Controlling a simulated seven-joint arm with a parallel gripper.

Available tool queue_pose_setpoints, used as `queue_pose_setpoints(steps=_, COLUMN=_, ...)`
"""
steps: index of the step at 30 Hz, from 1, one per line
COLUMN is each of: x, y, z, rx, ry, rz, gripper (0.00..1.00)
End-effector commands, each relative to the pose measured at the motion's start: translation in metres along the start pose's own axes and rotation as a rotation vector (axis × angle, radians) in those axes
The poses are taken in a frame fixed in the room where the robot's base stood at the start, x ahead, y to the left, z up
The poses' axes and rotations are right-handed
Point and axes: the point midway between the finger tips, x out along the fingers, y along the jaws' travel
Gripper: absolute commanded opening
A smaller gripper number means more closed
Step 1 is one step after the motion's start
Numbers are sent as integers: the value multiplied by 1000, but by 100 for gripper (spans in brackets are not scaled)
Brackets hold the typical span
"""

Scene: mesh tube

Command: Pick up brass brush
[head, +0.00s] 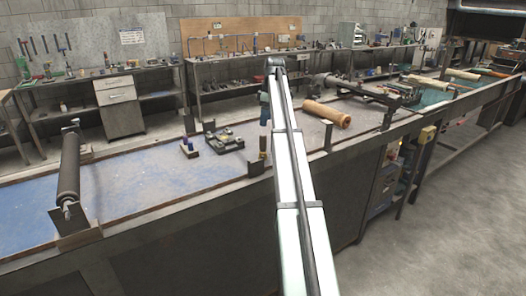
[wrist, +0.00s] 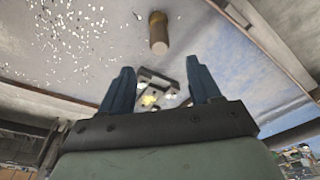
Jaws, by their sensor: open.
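A small brass-coloured cylinder, seemingly the brass brush (head: 263,147), stands near the front edge of the bench, just below my gripper in the head view. In the wrist view, what looks like the same brass cylinder (wrist: 158,36) is at top centre, beyond the fingertips and apart from them. Bristles cannot be made out. In the head view my gripper (head: 265,122) hangs down from the arm, small and partly hidden beside the pale arm link.
A black device (head: 224,139) and a small block with a blue top (head: 188,147) stand left of the brass cylinder. A large tan roll (head: 327,114) lies to the right. A dark roller (head: 69,172) is at far left. The blue-grey bench top (head: 130,188) has free room.

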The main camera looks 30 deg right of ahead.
Motion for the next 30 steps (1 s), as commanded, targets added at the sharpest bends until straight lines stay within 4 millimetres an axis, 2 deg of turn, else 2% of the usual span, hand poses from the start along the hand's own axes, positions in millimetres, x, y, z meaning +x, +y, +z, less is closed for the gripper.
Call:
queue_pose_setpoints(steps=15, x=76, y=0, z=2, rx=3, ry=-1, rz=0, gripper=63)
queue_pose_setpoints(steps=23, x=89, y=0, z=2, rx=3, ry=-1, rz=2, gripper=63)
queue_pose_setpoints(steps=30, x=119, y=0, z=5, rx=3, ry=-1, rz=1, gripper=63)
